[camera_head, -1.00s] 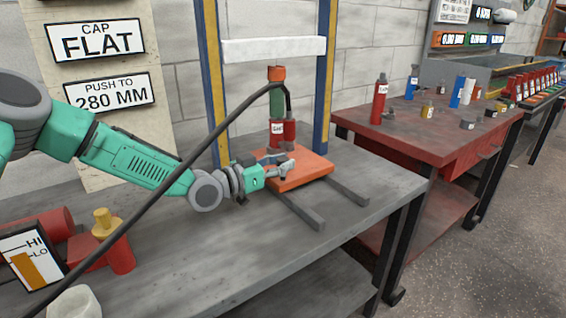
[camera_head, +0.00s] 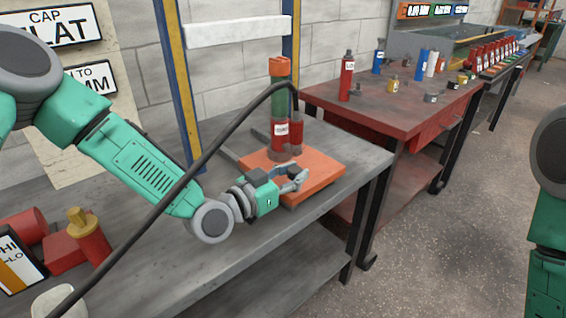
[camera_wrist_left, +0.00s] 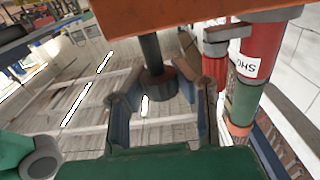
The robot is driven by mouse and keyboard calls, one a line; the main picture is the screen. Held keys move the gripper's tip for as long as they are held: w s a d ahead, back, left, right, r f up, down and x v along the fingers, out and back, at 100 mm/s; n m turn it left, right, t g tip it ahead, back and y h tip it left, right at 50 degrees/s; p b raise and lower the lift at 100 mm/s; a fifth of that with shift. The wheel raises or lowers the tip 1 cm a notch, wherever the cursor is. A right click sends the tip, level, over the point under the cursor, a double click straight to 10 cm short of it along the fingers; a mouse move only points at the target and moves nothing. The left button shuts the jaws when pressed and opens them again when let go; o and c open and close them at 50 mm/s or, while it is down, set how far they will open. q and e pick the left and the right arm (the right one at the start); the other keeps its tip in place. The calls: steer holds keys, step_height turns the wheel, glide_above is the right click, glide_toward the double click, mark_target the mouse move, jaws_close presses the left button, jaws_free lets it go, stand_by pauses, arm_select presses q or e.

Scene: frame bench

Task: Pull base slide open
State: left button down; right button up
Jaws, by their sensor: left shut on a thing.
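The base slide is an orange plate (camera_head: 325,172) on the grey bench, carrying an upright red and green cylinder (camera_head: 280,127) with an orange top. The plate sits out at the bench's front edge. My left gripper (camera_head: 296,181) is at the plate's near left side. In the left wrist view my gripper's fingers (camera_wrist_left: 162,92) are around a dark round knob (camera_wrist_left: 158,82) on a short post at the orange plate (camera_wrist_left: 180,14). The red cylinder (camera_wrist_left: 262,45) stands beside it. My right gripper is out of view; only part of my right arm shows at the right edge.
A blue and yellow frame (camera_head: 178,75) with a white crossbar stands behind. Red parts (camera_head: 90,240) lie at left. A red table (camera_head: 385,115) with bottles is at right; open floor lies in front.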

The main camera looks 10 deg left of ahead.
arm_select(q)
steer(key=shift+s+d+r, duration=0.1)
steer(key=shift+s+d, duration=0.35)
steer(key=shift+d, duration=0.15)
steer(key=c, duration=1.2)
jaws_free()
steer(key=v, duration=1.2)
